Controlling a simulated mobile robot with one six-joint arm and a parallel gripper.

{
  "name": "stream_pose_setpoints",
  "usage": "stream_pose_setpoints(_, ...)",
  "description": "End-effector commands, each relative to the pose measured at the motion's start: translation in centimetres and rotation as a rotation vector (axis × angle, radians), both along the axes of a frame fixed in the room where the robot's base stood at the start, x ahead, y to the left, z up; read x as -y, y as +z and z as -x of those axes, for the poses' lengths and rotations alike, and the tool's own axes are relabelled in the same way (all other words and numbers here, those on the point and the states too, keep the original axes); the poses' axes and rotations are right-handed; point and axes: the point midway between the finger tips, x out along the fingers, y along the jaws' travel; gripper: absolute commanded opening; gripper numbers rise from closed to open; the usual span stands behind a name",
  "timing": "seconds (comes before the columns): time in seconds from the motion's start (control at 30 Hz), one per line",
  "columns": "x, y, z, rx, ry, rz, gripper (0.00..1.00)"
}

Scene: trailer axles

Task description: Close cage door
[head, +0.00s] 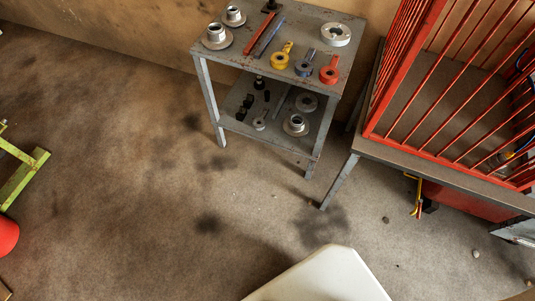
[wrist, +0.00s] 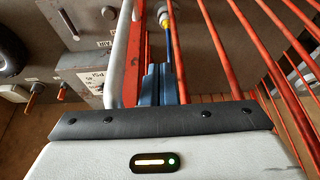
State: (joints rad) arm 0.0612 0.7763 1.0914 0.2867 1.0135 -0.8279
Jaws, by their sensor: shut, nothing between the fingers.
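The red barred cage (head: 455,85) stands on a grey bench at the right of the head view and is cut off by the picture edge. Its orange-red bars (wrist: 228,60) also fill the right half of the wrist view. I cannot tell which barred part is the door, or how far it stands open. My gripper (wrist: 161,72) shows as blue fingers close together at the middle of the wrist view, among the bars. It looks empty. Whether it touches a bar is not clear. The gripper is not visible in the head view.
A grey two-shelf table (head: 303,48) with wrenches and hub parts stands left of the cage. Open floor (head: 130,150) lies left of the table.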

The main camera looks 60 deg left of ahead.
Motion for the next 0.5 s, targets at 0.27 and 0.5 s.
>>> stream_pose_setpoints(0.27,-0.4,1.0,0.1,0.031,0.007,-0.006,0.00)
stream_pose_setpoints(0.5,2.2,1.6,2.7,0.022,0.007,-0.005,0.00)
